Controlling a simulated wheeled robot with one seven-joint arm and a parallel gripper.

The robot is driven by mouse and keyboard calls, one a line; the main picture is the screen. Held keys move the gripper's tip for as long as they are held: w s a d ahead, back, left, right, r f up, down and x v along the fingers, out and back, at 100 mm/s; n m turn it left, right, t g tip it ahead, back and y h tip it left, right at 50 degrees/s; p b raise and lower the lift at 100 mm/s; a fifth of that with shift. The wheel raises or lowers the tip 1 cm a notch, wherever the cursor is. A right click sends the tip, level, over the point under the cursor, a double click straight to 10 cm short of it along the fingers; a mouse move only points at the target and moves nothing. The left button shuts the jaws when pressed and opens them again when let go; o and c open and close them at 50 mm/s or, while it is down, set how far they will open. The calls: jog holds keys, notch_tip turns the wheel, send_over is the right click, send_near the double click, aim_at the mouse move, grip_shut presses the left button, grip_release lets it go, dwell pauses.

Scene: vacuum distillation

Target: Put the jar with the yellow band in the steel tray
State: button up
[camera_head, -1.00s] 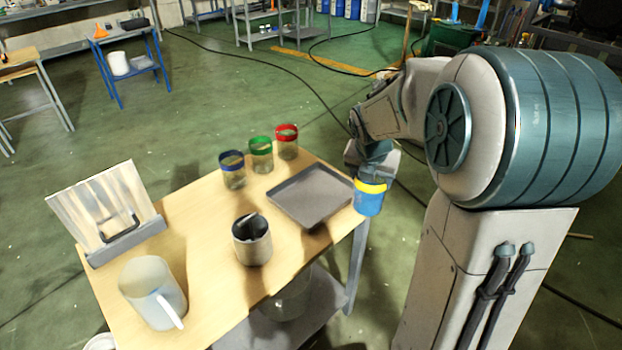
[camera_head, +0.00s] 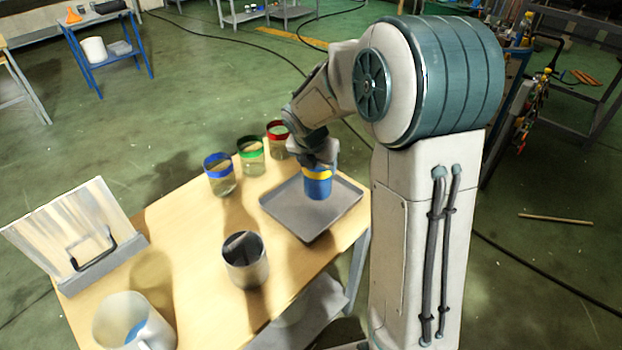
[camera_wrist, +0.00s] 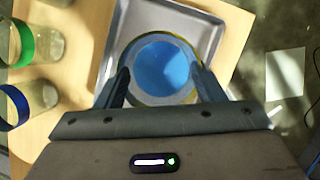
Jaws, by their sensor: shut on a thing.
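The jar with the yellow band (camera_head: 317,184) holds something blue and looks upright. My gripper (camera_head: 318,160) is shut on it near its top. In the head view the jar appears over the steel tray (camera_head: 275,213); whether its base touches the tray floor I cannot tell. In the wrist view the jar (camera_wrist: 160,66) is seen from above between the two fingers of my gripper (camera_wrist: 162,85), with the tray (camera_wrist: 205,25) behind it.
Jars with a blue band (camera_head: 219,176), a green band (camera_head: 251,157) and a red band (camera_head: 278,138) stand left of the tray. A steel beaker (camera_head: 246,262), a white pitcher (camera_head: 125,322) and a propped panel (camera_head: 68,235) are also on the wooden table (camera_head: 190,240).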

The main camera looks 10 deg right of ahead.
aim_at(311, 178)
jog(key=shift+w+a+f, duration=0.35)
jog(key=shift+a+f, duration=0.1)
jog(key=shift+a, duration=0.3)
notch_tip(311, 178, down, 4)
jog(key=shift+f+b, duration=0.1)
jog(key=shift+b, duration=0.2)
jog(key=o, duration=1.8)
